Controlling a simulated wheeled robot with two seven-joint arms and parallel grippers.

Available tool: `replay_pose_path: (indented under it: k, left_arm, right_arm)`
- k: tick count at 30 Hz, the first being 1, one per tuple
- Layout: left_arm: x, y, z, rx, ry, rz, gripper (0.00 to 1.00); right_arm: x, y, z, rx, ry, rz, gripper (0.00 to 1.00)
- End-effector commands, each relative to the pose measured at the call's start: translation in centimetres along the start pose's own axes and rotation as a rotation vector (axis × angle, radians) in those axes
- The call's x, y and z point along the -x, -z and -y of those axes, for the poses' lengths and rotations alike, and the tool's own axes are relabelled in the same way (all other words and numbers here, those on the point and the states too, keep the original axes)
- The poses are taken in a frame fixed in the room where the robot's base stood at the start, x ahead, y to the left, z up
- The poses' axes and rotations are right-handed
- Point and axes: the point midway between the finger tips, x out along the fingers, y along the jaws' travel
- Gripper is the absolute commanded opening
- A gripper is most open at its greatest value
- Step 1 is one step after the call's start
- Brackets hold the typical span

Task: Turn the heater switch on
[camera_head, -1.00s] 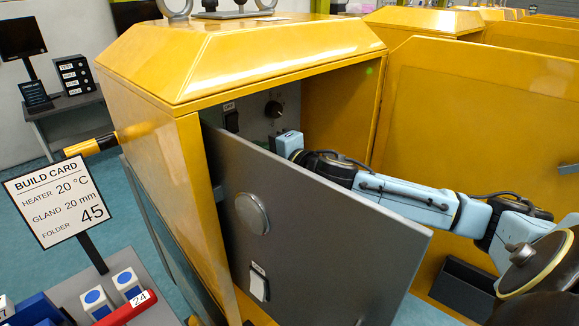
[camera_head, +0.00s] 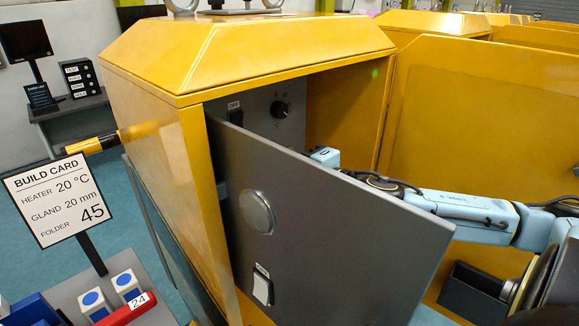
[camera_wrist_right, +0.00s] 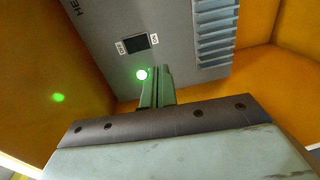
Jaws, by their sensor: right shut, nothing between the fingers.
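In the right wrist view, a dark rocker switch (camera_wrist_right: 135,43) sits on a grey panel, with small labels at its two sides that seem to read OFF and ON. Large letters starting "HE" are cut off at the panel's edge. My right gripper (camera_wrist_right: 156,72) is shut and empty, its tips just below the switch; contact cannot be told. A bright green light (camera_wrist_right: 141,74) shows beside the tips. In the head view, my right arm reaches into the yellow cabinet (camera_head: 150,150) and the gripper is hidden behind the grey door (camera_head: 330,225). My left gripper is out of view.
The half-open door carries a round disc (camera_head: 257,212) and a white switch (camera_head: 262,290). Inside the cabinet are another dark switch (camera_head: 236,117) and a knob (camera_head: 280,109). A ribbed grey part (camera_wrist_right: 215,32) stands beside the panel. A build card (camera_head: 55,200) is left.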

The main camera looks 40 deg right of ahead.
Motion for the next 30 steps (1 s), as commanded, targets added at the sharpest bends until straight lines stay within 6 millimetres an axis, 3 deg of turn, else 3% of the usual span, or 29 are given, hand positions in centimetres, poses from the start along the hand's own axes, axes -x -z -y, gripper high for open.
replay_pose_path:
  k: [13,17,20,23,27,30]
  left_arm:
    - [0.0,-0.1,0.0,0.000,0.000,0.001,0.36]
    - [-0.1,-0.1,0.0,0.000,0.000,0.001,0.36]
    - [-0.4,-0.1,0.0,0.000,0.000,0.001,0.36]
    - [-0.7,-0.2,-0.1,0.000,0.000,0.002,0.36]
    - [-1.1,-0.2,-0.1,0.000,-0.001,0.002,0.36]
    - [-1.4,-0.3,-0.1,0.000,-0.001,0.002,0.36]
  right_arm:
    - [-0.1,-0.1,0.1,-0.002,0.001,0.002,0.00]
    - [-0.8,-1.8,2.1,-0.045,0.028,0.043,0.00]
    - [-1.9,-5.0,6.4,-0.130,0.081,0.119,0.00]
    - [-2.5,-8.7,12.9,-0.247,0.158,0.217,0.00]
    - [-1.6,-12.3,23.1,-0.410,0.273,0.349,0.00]
    - [0.1,-13.5,30.6,-0.521,0.356,0.435,0.00]
